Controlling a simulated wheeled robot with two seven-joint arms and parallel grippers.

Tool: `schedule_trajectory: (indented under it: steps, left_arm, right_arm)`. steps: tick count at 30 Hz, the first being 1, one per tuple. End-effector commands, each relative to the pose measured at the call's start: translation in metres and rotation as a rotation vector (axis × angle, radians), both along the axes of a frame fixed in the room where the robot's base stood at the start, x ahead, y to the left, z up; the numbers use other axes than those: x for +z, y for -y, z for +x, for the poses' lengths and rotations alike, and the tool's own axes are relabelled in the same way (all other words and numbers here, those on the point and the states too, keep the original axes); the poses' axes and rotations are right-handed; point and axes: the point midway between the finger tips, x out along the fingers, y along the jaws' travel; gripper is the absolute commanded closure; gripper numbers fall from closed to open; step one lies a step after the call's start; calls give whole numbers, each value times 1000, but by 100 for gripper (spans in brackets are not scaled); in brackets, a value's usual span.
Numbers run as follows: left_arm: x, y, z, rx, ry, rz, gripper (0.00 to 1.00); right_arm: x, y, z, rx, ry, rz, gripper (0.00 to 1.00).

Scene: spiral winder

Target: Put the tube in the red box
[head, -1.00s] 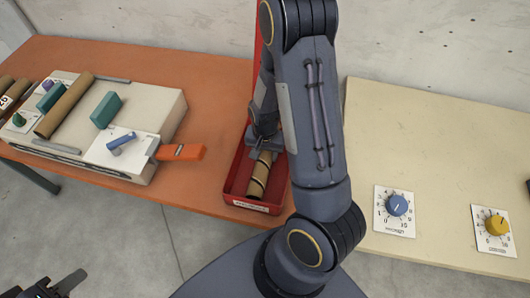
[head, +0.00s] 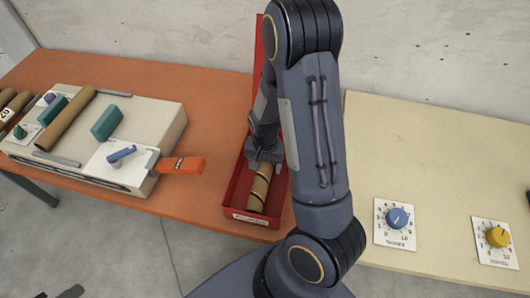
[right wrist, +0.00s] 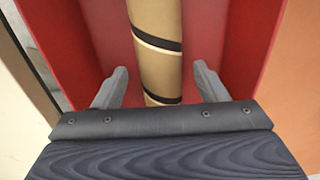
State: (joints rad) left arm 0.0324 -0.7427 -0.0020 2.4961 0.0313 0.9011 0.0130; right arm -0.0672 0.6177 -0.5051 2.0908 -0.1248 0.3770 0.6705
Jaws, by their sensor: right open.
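The tube (head: 260,190) is brown cardboard with black spiral stripes. It lies lengthwise in the long, open red box (head: 235,190). My right gripper (head: 265,160) is down at the box, over the tube's far part; the arm hides part of the box. In the right wrist view the gripper (right wrist: 160,72) is open, with one finger on each side of the tube (right wrist: 158,45) and gaps between them. The red box walls (right wrist: 250,45) rise on both sides. Only a small dark piece of my left gripper (head: 72,291) shows at the lower left edge.
A cream winder machine (head: 160,112) with teal blocks, a brown tube (head: 68,118) and an orange handle (head: 182,165) stands left on the orange table (head: 200,90). A cream table (head: 430,150) on the right carries blue (head: 398,218) and yellow (head: 498,236) dials; much of it is clear.

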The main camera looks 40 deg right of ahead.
Motion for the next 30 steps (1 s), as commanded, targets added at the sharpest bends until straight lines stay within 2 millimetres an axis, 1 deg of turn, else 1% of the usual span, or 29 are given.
schedule_trajectory:
  steps: [1,9,13,20,23,26,30]
  left_arm:
    - [0,0,0,0,0,0,64]
    - [5,0,0,0,0,0,64]
    - [7,0,0,0,0,0,64]
    - [8,0,0,0,0,0,64]
    - [8,0,0,0,0,0,64]
    - [8,0,0,0,0,0,64]
    - [8,0,0,0,0,0,64]
  right_arm:
    - [11,-1,1,2,7,1,34]
    - [70,-1,1,2,8,1,34]
    - [91,0,1,1,6,1,34]
    - [111,-4,-2,10,14,21,34]
    - [127,-14,-10,51,55,80,34]
    - [153,-31,-24,131,133,162,34]
    - [195,-56,-51,293,280,241,34]
